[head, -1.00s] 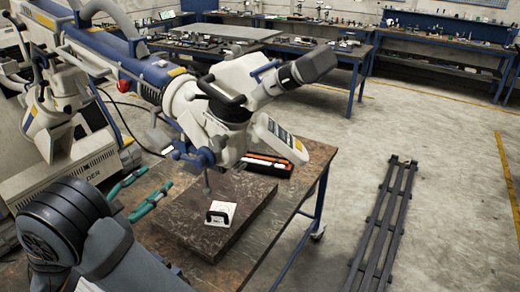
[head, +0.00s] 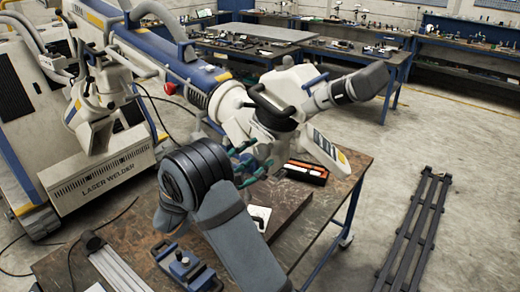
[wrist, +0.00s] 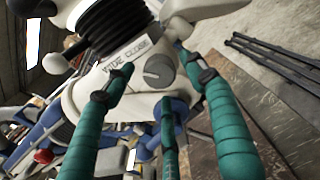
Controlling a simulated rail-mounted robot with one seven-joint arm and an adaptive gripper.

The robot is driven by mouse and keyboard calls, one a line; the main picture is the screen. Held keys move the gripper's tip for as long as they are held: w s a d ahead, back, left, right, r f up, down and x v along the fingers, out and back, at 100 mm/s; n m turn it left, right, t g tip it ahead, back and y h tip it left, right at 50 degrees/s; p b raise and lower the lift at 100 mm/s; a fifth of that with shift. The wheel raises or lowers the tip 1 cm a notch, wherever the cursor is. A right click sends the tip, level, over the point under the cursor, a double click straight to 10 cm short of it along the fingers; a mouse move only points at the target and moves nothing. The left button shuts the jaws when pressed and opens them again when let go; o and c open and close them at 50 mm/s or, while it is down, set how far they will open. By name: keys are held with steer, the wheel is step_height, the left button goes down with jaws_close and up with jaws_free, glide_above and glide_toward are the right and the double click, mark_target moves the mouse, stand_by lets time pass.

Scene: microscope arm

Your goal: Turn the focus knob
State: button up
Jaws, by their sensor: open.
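The focus knob (wrist: 158,70) is a round grey dial on the pale microscope head (head: 290,95), beside a "WIDE CLOSE" label in the wrist view. I cannot tell whether any finger touches the knob. In the head view my gripper (head: 245,162) is up against the underside of the microscope head, and the knob is hidden there.
A black ribbed eyepiece or bellows (wrist: 112,22) sits just above the knob in the wrist view. Below the head stands a worktable (head: 325,200) with an orange-and-black case (head: 306,172) and a blue clamp (head: 186,268).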

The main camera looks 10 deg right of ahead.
steer(key=shift+p+x, duration=0.3)
steer(key=shift+x, duration=1)
steer(key=shift+c, duration=0.9)
steer(key=c, duration=0.9)
steer(key=shift+f+b, duration=0.3)
steer(key=shift+b, duration=0.5)
steer(key=shift+c, duration=0.2)
steer(key=shift+m+b, duration=0.7)
steer(key=shift+b, duration=0.05)
steer(key=shift+r, duration=0.25)
steer(key=o, duration=1.1)
